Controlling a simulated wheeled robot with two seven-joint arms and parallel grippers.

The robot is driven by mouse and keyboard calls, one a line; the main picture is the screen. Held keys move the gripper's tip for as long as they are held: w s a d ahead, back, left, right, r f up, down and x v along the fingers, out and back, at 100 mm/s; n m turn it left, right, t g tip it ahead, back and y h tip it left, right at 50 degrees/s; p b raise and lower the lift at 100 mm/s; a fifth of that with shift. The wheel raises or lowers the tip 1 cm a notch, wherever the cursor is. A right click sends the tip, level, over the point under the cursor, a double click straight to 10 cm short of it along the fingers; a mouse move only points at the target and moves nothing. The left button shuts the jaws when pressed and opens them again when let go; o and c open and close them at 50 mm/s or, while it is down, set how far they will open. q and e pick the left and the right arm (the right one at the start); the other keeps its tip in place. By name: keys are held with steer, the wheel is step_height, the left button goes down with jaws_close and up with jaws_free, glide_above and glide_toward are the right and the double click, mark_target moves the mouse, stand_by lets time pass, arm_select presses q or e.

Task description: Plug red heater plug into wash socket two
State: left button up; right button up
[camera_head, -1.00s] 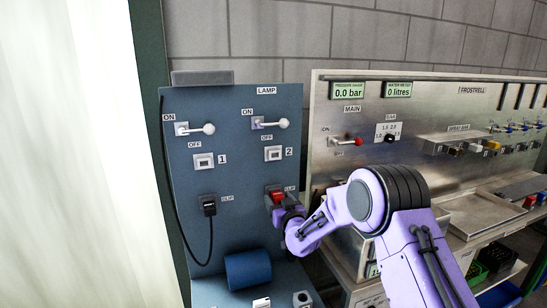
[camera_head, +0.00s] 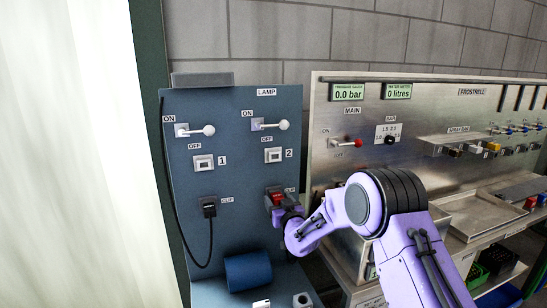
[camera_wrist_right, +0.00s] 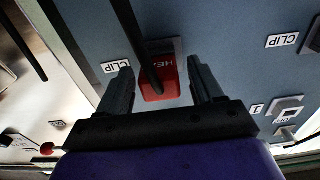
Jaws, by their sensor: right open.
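My right gripper (camera_head: 277,205) is at the plug in the head view. In the wrist view its fingers (camera_wrist_right: 160,86) are open, one on each side of the plug, with visible gaps. My left gripper is not in view.
White-knobbed levers (camera_head: 270,125) are higher on the blue panel (camera_head: 240,185). A blue cylinder (camera_head: 248,270) is at its base. The steel Frostrell panel (camera_head: 430,105) stands to the right.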

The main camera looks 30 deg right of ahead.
stand_by(0.4)
jaws_close()
steer(key=shift+v, duration=3)
